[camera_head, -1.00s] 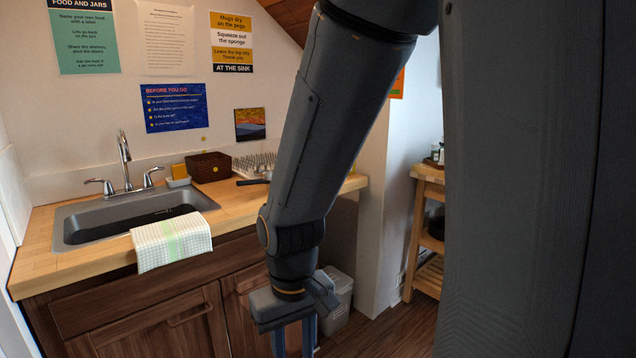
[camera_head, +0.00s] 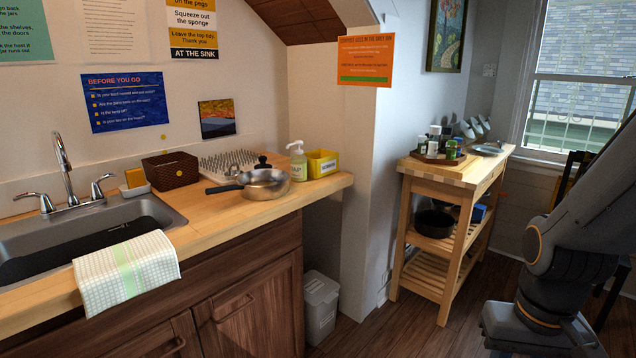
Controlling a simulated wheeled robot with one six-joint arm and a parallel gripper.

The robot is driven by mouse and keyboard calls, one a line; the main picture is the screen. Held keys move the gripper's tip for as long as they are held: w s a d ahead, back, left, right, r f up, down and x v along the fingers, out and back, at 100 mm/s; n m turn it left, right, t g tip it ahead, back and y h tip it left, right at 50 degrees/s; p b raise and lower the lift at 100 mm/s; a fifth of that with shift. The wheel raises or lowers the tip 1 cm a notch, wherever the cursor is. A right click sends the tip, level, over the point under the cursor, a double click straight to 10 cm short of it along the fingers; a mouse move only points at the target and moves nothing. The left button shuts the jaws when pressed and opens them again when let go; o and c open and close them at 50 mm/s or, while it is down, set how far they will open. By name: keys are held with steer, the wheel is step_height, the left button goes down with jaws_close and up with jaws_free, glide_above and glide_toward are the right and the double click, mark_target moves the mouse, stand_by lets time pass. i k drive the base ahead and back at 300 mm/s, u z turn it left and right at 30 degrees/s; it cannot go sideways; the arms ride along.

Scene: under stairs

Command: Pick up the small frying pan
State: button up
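A shiny metal pan (camera_head: 264,183) with a dark knobbed lid or top and a dark handle pointing left stands on the wooden counter. A dark round pan or pot (camera_head: 434,223) sits on the middle shelf of the wooden cart. A flat grey round dish or pan (camera_head: 486,149) lies on the cart's top. I cannot tell which of these is the small frying pan. My gripper (camera_head: 543,339) is at the bottom right, in front of the cart and apart from all three. Its fingertips are cut off by the frame edge.
The counter (camera_head: 225,215) also holds a dish rack (camera_head: 228,165), brown basket (camera_head: 170,172), soap bottle (camera_head: 298,161) and yellow box (camera_head: 322,163). A sink (camera_head: 85,232) is at left. Bottles crowd the cart's top.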

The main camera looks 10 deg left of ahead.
mark_target(258, 184)
steer(key=z, duration=0.1)
steer(key=i, duration=1.25)
steer(key=u, duration=0.9)
